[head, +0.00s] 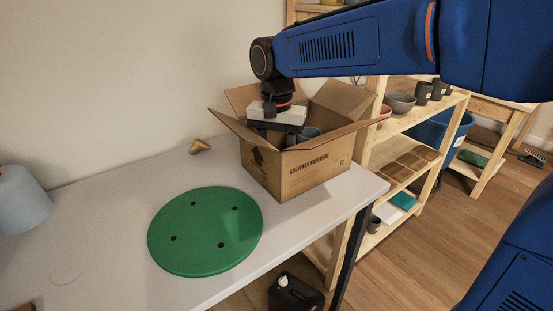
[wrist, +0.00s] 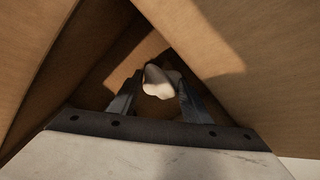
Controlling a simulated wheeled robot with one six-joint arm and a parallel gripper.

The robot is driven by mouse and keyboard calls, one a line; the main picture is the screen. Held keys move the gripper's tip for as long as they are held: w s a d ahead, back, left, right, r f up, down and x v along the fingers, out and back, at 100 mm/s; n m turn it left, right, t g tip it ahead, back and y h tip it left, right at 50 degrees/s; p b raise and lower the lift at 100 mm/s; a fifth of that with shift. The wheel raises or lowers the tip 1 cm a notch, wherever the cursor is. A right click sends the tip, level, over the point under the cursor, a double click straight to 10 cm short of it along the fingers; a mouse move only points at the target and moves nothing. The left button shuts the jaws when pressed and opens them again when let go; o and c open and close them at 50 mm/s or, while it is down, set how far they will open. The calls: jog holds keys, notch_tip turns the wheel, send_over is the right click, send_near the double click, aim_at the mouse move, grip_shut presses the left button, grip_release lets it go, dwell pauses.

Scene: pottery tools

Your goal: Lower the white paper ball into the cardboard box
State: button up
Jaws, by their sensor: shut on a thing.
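The open cardboard box (head: 310,172) stands on the table with its flaps spread outward. My gripper (head: 277,138) points down into the box opening in the head view, and its fingertips are hidden behind the box's front wall and flap. In the wrist view my gripper (wrist: 158,88) is shut on the white paper ball (wrist: 157,82), which sits between the two dark fingers. Brown cardboard surrounds the fingers and ball there. The ball is hidden in the head view. I cannot tell whether the ball touches the box floor.
A green round disc with holes (head: 205,232) lies on the white table (head: 120,197) in front of the box. A small brown heart-shaped thing (head: 200,146) lies left of the box. A grey-blue cylinder (head: 20,200) stands at far left. Wooden shelves (head: 400,125) with pots stand at right.

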jog(key=o, duration=1.1)
jog(key=shift+r, duration=0.1)
